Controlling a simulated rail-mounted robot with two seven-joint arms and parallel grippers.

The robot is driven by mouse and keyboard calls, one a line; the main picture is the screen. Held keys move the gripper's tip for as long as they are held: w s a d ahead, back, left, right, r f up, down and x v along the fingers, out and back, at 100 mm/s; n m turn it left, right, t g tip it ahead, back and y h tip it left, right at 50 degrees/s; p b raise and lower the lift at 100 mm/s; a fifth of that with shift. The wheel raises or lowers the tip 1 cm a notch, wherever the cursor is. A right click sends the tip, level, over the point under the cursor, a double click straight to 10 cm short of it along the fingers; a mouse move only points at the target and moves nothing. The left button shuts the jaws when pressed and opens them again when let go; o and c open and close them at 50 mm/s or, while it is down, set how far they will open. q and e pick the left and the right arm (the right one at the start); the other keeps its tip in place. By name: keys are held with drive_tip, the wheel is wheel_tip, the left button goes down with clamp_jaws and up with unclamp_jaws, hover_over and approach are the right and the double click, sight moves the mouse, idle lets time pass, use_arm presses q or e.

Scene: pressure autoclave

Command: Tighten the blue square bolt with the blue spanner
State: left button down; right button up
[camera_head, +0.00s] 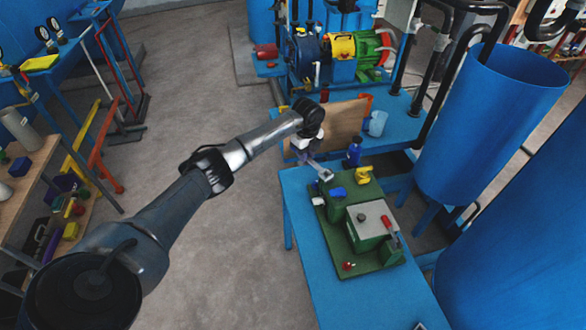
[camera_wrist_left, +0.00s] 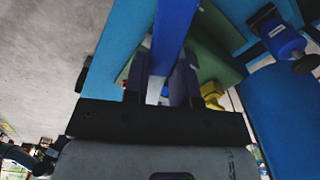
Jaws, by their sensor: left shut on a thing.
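My left gripper (camera_head: 322,172) reaches over the far left end of the green board (camera_head: 343,262) on the blue table. In the left wrist view its fingers (camera_wrist_left: 160,88) are shut on a long blue bar, the blue spanner (camera_wrist_left: 176,28), which runs up the picture away from the fingers over the board. In the head view a small blue piece (camera_head: 337,193) sits at a green block just beyond the fingertips; I cannot tell whether it is the blue square bolt or part of the spanner. Contact between spanner and bolt is hidden. My right gripper is out of view.
A green block with a grey top (camera_head: 371,222) and red handle is nearer. A brown panel (camera_head: 338,128) stands behind. The table's left side (camera_head: 295,215) is bare.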

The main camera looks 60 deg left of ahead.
use_arm(q)
drive_tip(key=s+a+f+n, duration=0.35)
drive_tip(key=a+n, duration=0.25)
drive_tip(key=n, duration=0.2)
wheel_tip(320, 180, down, 8)
drive_tip(key=w+n+b, duration=0.2)
drive_tip(key=n+b, duration=0.1)
drive_tip(key=b, duration=0.2)
drive_tip(key=shift+d+f, duration=0.15)
drive_tip(key=shift+d, duration=0.3)
drive_tip(key=shift+s+f+b, duration=0.2)
drive_tip(key=shift+f+b, duration=1.4)
drive_tip(key=shift+f, duration=1.35)
drive_tip(key=shift+p, duration=0.6)
drive_tip(key=shift+f+b, duration=1)
drive_tip(key=shift+f, duration=0.25)
